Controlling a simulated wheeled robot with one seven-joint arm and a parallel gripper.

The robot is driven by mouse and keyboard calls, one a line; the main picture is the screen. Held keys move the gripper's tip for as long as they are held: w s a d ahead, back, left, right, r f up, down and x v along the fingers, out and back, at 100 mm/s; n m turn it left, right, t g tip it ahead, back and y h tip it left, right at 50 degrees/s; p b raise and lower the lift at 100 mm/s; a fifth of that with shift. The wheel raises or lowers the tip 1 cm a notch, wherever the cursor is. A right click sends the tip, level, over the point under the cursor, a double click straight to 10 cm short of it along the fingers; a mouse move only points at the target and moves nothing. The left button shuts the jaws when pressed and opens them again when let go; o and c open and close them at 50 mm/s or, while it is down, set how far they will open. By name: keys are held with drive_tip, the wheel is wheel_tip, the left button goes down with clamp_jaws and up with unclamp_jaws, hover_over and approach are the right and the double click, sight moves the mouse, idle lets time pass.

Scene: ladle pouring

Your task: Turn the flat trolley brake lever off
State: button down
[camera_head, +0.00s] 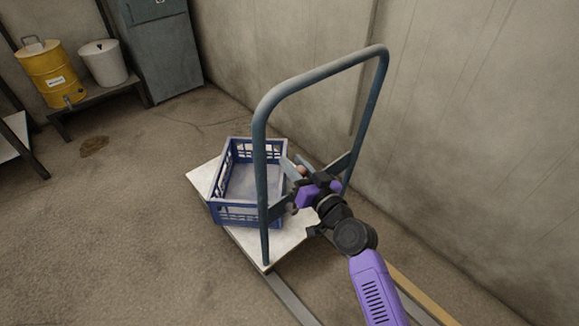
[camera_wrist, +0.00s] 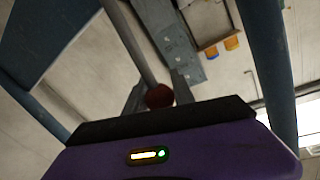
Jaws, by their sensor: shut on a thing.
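The flat trolley (camera_head: 203,180) has a pale deck and a tall blue-grey push handle (camera_head: 262,165). A brake lever (camera_wrist: 132,40) shows in the wrist view as a grey rod ending in a dark red ball knob (camera_wrist: 159,96). My gripper (camera_head: 297,170) reaches in at the handle's lower part, and in the wrist view its fingers (camera_wrist: 160,94) are shut on the knob from both sides. In the head view the knob is small and partly covered by my gripper, and the rod's angle is hard to tell.
A blue crate (camera_head: 236,216) stands on the deck beyond the handle. A concrete wall (camera_head: 470,130) rises close on the right. A yellow drum (camera_head: 47,72), a white bucket (camera_head: 103,63) and a grey cabinet (camera_head: 165,50) stand at the back left.

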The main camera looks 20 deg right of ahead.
drive_tip(key=w+d+f+m+b, duration=0.1)
drive_tip(key=d+m, duration=0.1)
drive_tip(key=d+f+m, duration=0.2)
drive_tip(key=d, duration=0.1)
drive_tip(key=w+d+f+m+g+b, duration=0.1)
drive_tip(key=d+f+m, duration=0.1)
drive_tip(key=d+m, duration=0.1)
drive_tip(key=shift+w+d+y+b, duration=0.25)
drive_tip(key=shift+w+y+b, duration=0.05)
drive_tip(key=shift+w+b, duration=0.05)
drive_tip(key=shift+w+d+f+m+g+y+b, duration=0.15)
drive_tip(key=shift+d+f+m+g+b, duration=0.1)
drive_tip(key=shift+d+f+m, duration=0.3)
drive_tip(key=shift+w+d+f+m+g+y+b, duration=0.15)
drive_tip(key=shift+d+f+m+b, duration=0.1)
drive_tip(key=shift+f+m, duration=0.35)
drive_tip(key=shift+f, duration=0.15)
drive_tip(key=c, duration=1.1)
unclamp_jaws()
drive_tip(key=shift+c, duration=0.2)
drive_tip(key=shift+o, duration=0.4)
drive_tip(key=shift+f, duration=0.1)
drive_tip(key=shift+s, duration=0.2)
